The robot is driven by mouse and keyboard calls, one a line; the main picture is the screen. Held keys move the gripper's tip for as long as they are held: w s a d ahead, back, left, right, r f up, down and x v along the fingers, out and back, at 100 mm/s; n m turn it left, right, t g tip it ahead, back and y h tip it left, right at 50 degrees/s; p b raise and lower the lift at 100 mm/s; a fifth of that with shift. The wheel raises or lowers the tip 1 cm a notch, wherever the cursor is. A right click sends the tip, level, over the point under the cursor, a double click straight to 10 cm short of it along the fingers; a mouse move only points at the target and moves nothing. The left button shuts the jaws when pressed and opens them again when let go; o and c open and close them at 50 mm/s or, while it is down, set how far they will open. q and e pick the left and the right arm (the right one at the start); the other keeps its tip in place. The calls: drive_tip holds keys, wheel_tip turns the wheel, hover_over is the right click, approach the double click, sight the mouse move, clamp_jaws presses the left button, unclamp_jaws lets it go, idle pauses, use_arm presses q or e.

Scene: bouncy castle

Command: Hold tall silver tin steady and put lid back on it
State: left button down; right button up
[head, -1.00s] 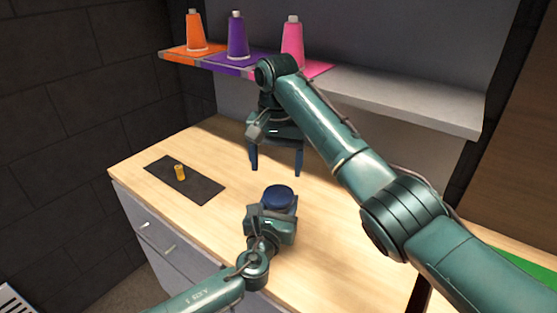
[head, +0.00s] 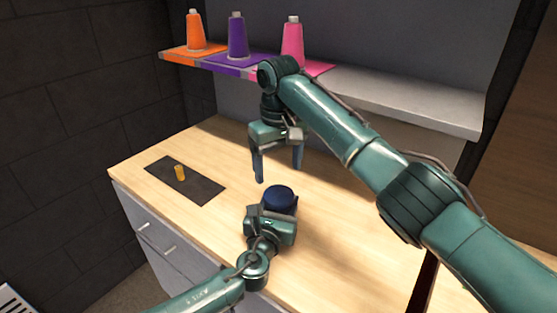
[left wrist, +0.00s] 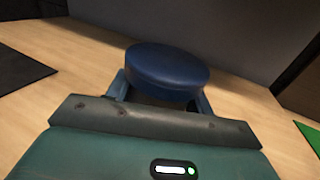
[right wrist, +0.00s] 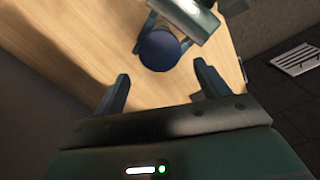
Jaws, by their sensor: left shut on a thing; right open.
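A round dark blue lid (head: 279,194) shows at my left gripper (head: 278,210) on the wooden counter. In the left wrist view the lid (left wrist: 167,66) lies flat above my left fingers, which are shut on the tin under it. The tin's silver side is hidden by the lid and the gripper, so I cannot tell how firmly the lid is seated. My right gripper (head: 279,172) is open and empty, pointing down above and just behind the lid. In the right wrist view the lid (right wrist: 158,49) lies beyond the open fingers.
A small yellow-orange cylinder (head: 180,172) stands on a dark mat (head: 200,190) at the left of the counter (head: 330,250). Orange (head: 195,32), purple (head: 237,38) and pink (head: 292,42) cones stand on the shelf (head: 410,95) behind. The counter around the tin is clear.

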sight(278, 194)
wheel_tip(278, 194, down, 7)
drive_tip(key=shift+f, duration=0.1)
idle(0.3)
drive_tip(key=shift+c, duration=0.5)
drive_tip(key=c, duration=0.7)
drive_tip(key=m, duration=0.5)
drive_tip(key=o, duration=1.1)
drive_tip(key=shift+r, duration=2.3)
